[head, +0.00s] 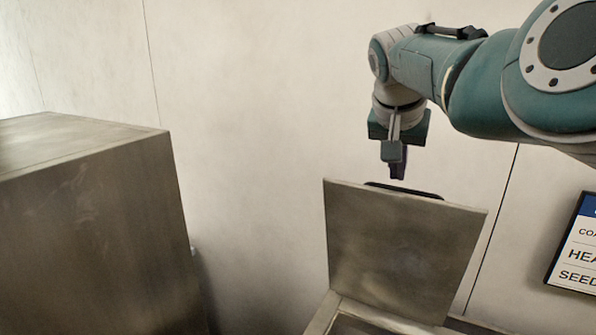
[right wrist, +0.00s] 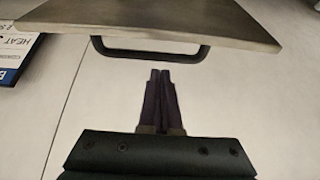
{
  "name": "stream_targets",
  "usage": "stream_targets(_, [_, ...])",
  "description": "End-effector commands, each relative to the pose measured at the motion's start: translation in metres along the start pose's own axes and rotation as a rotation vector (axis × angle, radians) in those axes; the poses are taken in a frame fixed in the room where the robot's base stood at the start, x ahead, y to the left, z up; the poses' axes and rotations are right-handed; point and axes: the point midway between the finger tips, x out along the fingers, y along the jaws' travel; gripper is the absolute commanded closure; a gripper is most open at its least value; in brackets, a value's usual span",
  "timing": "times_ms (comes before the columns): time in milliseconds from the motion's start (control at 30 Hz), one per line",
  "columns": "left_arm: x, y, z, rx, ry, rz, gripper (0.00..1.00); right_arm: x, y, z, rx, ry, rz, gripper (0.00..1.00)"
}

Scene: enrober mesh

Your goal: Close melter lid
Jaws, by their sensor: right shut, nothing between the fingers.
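The melter lid (head: 395,255) is a flat metal plate standing open, tilted up from the metal melter (head: 345,324) at the bottom of the head view. Its dark bar handle (head: 405,189) shows just behind the top edge. In the right wrist view the lid (right wrist: 165,18) crosses the top and the handle (right wrist: 150,57) hangs below it. My right gripper (head: 397,176) points down just above the lid's top edge. In the right wrist view its fingers (right wrist: 160,76) are shut and empty, close to the handle but apart from it. My left gripper is not in view.
A large metal cabinet (head: 95,230) stands at the left. A sign with writing (head: 575,250) is on the pale wall (head: 250,110) at the right. The space between the cabinet and the lid is clear.

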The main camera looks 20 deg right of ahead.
Motion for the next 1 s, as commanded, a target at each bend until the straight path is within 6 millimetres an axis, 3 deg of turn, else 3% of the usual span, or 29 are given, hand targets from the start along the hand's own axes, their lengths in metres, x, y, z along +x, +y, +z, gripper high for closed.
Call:
stream_targets(33, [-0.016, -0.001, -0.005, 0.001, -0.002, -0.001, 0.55, -0.009, -0.001, 0.003, -0.003, -0.004, 0.0, 1.0])
stream_targets(333, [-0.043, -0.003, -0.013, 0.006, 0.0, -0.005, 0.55, -0.016, -0.001, 0.029, -0.003, -0.002, 0.0, 1.0])
stream_targets(800, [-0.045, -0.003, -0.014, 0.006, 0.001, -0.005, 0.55, -0.015, -0.001, 0.035, -0.001, -0.001, -0.001, 1.0])
stream_targets(1000, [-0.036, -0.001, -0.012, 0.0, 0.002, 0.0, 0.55, -0.01, -0.001, 0.037, -0.001, 0.023, -0.002, 1.0])
